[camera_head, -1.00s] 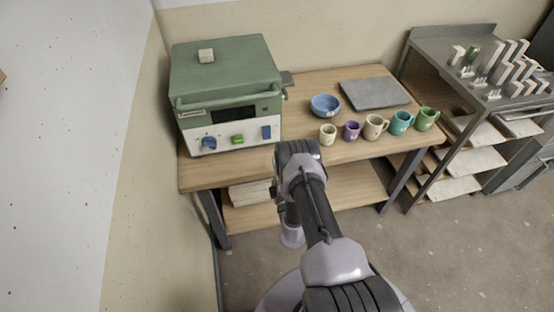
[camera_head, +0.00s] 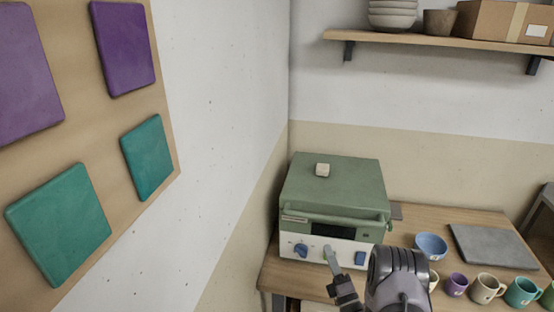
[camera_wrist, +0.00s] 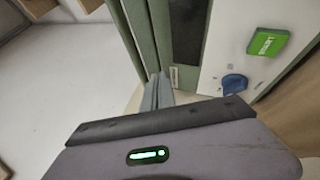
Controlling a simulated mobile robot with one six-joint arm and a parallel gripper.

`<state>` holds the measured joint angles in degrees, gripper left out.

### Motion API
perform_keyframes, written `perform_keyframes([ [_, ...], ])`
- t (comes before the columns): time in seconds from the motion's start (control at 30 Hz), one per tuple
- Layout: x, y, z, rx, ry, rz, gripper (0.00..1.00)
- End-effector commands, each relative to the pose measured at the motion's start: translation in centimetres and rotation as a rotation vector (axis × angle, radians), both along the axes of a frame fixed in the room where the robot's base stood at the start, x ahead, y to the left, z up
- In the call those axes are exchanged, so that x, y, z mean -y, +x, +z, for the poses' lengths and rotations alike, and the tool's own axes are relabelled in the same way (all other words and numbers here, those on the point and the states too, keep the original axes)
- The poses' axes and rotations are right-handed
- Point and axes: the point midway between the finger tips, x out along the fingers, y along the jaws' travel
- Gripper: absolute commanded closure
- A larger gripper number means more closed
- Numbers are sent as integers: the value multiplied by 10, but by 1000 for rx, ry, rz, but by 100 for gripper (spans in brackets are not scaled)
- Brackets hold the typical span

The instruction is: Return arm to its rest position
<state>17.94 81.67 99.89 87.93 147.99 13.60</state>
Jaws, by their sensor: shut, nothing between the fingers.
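My gripper (camera_head: 328,252) is in front of the kiln's control panel in the head view, at the bottom centre, with its fingers pointing up. In the wrist view the two grey fingers (camera_wrist: 158,90) are together and empty. The green button (camera_wrist: 268,43) and the blue knob (camera_wrist: 235,84) show to their right. Whether the fingers touch the green kiln (camera_head: 335,190) cannot be told. Part of my arm shows at the bottom of the head view.
A wooden table (camera_head: 412,213) carries the kiln, a blue bowl (camera_head: 431,246), a grey slab (camera_head: 492,246) and several mugs. A wall shelf (camera_head: 435,40) is above right. A board with purple and teal tiles (camera_head: 58,225) is at left.

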Motion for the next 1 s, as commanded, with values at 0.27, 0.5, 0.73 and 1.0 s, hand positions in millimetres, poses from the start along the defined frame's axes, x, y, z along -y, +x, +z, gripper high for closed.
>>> perform_keyframes([
  [0.27, -195, -85, 191, 408, -716, 693, 100],
  [0.5, -226, -287, 197, 1001, -1742, 1143, 100],
  [0.73, -133, -347, 174, -1339, 2436, -1059, 100],
  [1.0, -100, -348, 184, -1185, 2228, -810, 100],
])
